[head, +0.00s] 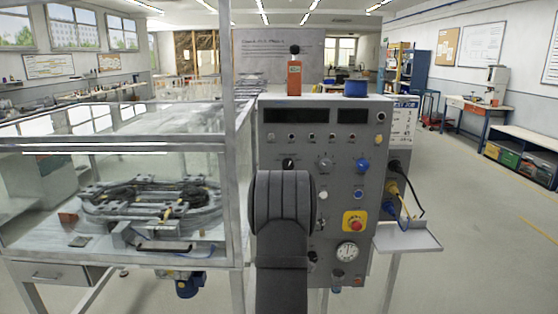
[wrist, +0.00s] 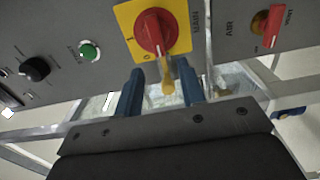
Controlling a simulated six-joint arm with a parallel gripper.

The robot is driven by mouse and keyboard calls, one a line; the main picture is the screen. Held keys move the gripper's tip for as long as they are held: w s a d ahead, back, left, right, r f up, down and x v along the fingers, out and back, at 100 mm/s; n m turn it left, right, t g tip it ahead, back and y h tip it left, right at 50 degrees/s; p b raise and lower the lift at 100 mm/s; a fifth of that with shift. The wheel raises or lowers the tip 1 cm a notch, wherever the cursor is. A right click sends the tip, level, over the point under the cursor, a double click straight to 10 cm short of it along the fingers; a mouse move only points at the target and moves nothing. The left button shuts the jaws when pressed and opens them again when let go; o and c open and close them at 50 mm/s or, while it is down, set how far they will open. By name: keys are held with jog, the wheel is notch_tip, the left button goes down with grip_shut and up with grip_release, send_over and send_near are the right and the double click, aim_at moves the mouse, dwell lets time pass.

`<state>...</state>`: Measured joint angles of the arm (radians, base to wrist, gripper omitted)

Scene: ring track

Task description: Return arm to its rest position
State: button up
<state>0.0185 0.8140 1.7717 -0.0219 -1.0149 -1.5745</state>
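My arm (head: 281,230) stands upright in front of the grey control panel (head: 300,160) in the head view. My gripper is hidden behind it there. In the wrist view my gripper (wrist: 160,68) shows two blue fingers set apart, pointing at the panel. A red rotary switch (wrist: 154,30) on a yellow plate lies just beyond the fingertips. A tan, lever-like piece (wrist: 168,86) shows in the gap between the fingers. I cannot tell whether the fingers touch it; they do not look closed on it.
A green button (wrist: 89,51) and a black knob (wrist: 34,68) are left of the switch. A red-handled air valve (wrist: 268,25) is to its right. A glass enclosure (head: 110,165) with the ring track (head: 150,205) stands left of my arm. A small shelf (head: 408,238) juts out right.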

jog(key=s, duration=1.3)
jog(key=w+r+m, duration=0.1)
jog(key=w+m, duration=0.6)
jog(key=w, duration=1.1)
jog(key=shift+w+d, duration=0.15)
jog(key=shift+r, duration=0.1)
jog(key=shift+o, duration=0.5)
